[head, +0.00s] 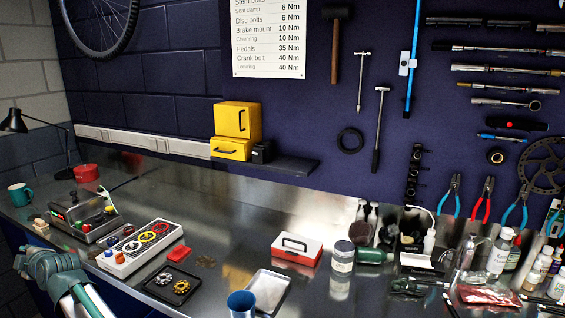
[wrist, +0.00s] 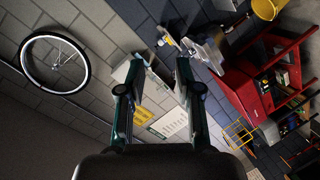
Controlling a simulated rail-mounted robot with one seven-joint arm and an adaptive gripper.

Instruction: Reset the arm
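My gripper (wrist: 159,72) shows in the wrist view with its two dark teal fingers spread apart. It is open, and nothing is held between the fingers. Behind the gap I see a grey brick wall and boxes, well beyond the fingertips. In the head view, part of my teal and grey arm (head: 60,275) shows at the lower left, over the bench's front edge. The gripper's fingers cannot be made out in the head view.
The metal bench (head: 210,215) holds a control box (head: 85,218), a panel with coloured rings (head: 145,245), a black tray (head: 172,285), a red and white case (head: 297,249) and a metal tray (head: 268,289). Bottles and tools crowd the right. The bench's back middle is clear.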

